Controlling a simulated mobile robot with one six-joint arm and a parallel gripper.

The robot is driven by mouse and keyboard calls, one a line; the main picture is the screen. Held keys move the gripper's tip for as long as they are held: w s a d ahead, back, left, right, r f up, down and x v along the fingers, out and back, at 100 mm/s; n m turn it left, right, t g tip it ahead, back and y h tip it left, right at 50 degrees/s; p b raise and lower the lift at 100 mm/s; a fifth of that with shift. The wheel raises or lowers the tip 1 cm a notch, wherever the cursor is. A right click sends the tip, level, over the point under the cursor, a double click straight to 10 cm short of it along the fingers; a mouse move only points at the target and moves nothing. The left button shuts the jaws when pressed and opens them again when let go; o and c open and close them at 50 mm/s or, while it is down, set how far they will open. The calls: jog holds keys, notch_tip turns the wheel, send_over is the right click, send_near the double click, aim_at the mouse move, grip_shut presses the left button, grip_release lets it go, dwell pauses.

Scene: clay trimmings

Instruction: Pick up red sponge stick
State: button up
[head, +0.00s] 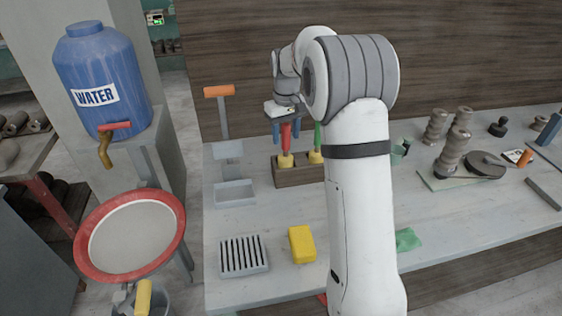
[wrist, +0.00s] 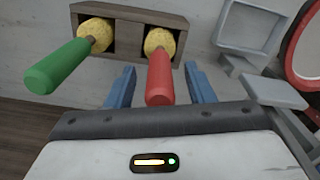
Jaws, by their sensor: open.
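The red sponge stick (head: 286,138) stands upright in a brown wooden holder (head: 290,177), red handle up and yellow sponge end down in a slot. In the wrist view its red handle (wrist: 159,82) points toward my gripper (wrist: 160,76). My gripper (head: 286,131) is open, with one blue finger on each side of the red handle. Gaps show between the handle and both fingers in the wrist view. A green sponge stick (head: 317,137) stands in the same holder and appears left of the fingers in the wrist view (wrist: 58,67). My arm hides the holder's right part.
A yellow sponge (head: 302,244) and a slatted grey rack (head: 243,255) lie on the grey table (head: 225,291). A stand with an orange handle (head: 219,91) rises left of the holder. A wooden panel (head: 235,60) stands behind. A blue water container (head: 101,80) is at left.

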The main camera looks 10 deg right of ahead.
jog(key=shift+c, duration=0.5)
grip_shut()
